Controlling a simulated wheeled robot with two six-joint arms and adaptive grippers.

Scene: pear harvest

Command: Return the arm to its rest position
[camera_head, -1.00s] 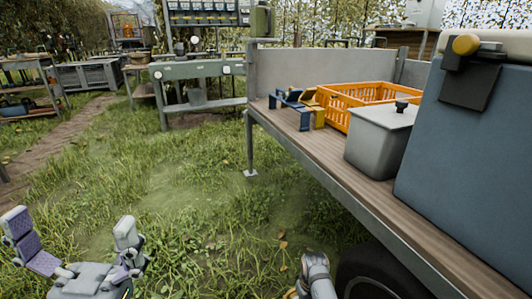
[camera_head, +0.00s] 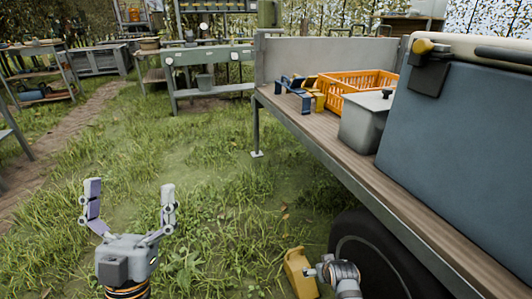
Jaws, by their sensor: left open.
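My left gripper (camera_head: 130,188) is at the lower left in the head view, its two fingers spread wide and pointing up. It is open and nothing is between the fingers. It is above the grass, well to the left of the trailer and apart from everything. A grey rounded part of my own body shows at the bottom near the trailer wheel. No fingers of my right gripper can be made out.
A trailer bed (camera_head: 325,138) runs along the right, with an orange crate (camera_head: 345,82), a grey lidded box (camera_head: 365,120) and a large blue-grey box (camera_head: 460,150). A wheel (camera_head: 370,250) and a yellow block (camera_head: 298,272) are below. Open grass (camera_head: 190,150) lies between.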

